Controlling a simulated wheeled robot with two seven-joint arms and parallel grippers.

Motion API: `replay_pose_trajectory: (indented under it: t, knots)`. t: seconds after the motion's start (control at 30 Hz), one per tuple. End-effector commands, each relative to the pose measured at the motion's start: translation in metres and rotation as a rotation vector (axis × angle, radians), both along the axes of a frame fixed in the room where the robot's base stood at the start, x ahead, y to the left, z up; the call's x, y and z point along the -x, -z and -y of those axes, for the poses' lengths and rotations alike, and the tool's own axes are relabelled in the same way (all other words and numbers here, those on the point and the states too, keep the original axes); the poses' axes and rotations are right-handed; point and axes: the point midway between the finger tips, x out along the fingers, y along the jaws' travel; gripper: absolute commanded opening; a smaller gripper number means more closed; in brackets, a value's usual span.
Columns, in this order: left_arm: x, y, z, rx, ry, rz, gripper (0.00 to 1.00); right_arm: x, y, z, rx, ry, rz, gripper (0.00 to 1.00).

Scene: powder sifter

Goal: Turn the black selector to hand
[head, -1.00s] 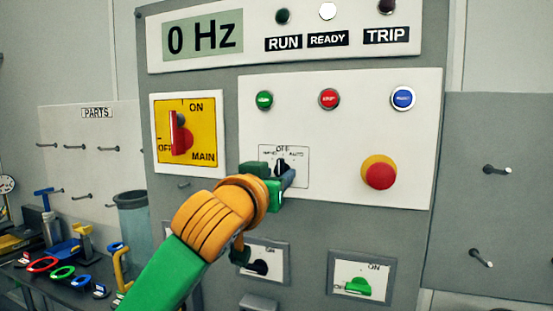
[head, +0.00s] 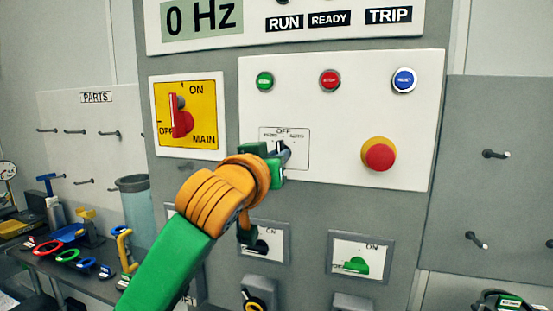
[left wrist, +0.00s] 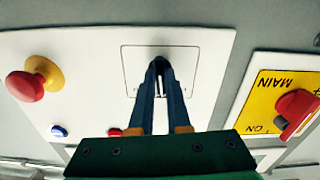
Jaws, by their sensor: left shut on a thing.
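The black selector (head: 282,146) sits on a small white plate (head: 300,159) marked OFF at the top, with smaller lettering to the left and right. In the head view, it is partly hidden by my left gripper (head: 285,156), and its pointer looks roughly upright, toward OFF. In the left wrist view, upside down to the panel, the dark fingers (left wrist: 161,68) close together at the selector (left wrist: 159,52), one on each side. They are shut on it. My right gripper is not in view.
Green (head: 265,82), red (head: 330,81) and blue (head: 404,80) buttons sit above the selector. A red mushroom button (head: 379,157) stands out to the right, the red main switch (head: 181,122) to the left. Smaller switches (head: 264,244) (head: 357,266) lie below.

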Motion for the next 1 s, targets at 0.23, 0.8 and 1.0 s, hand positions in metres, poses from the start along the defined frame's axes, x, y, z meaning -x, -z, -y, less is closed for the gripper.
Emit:
replay_pose_trajectory:
  t: [0.23,0.8,1.0]
  knots:
    - [0.0001,0.0019,0.0008,0.191,0.002,-0.063,0.0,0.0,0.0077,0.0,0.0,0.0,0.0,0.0]
    - [-0.0001,0.0006,0.0003,0.573,0.001,-0.187,0.0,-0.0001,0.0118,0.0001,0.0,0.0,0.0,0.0]
    - [-0.0002,0.0004,0.0,0.634,0.0,-0.206,0.0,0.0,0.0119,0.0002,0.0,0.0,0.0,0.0]
